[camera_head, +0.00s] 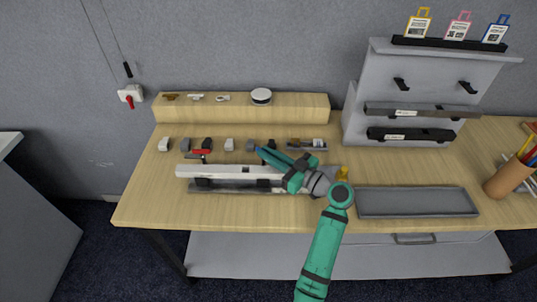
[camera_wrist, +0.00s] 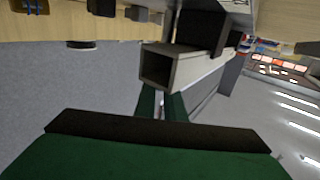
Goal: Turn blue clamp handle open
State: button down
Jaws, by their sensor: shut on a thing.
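A long white square tube (camera_head: 222,171) lies in a fixture on the table, and its hollow end shows in the wrist view (camera_wrist: 158,68). A clamp with a red handle (camera_head: 202,152) stands at its back left. My gripper (camera_head: 264,153) reaches over the tube's right part from the right, pointing left. In the wrist view my gripper's green fingers (camera_wrist: 162,100) are close together, shut on a thin part. I take this to be the blue clamp handle, but the fingers hide most of it and its angle cannot be told.
Small grey and black parts (camera_head: 229,144) stand in a row behind the fixture. A wooden shelf (camera_head: 290,108) is at the back. A grey tray (camera_head: 418,202) lies to the right, below a grey rack (camera_head: 418,75). The table's front left is clear.

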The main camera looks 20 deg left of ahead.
jog(key=shift+a, duration=0.1)
jog(key=c, duration=1.8)
grip_release()
jog(key=shift+c, duration=0.2)
jog(key=v, duration=1.1)
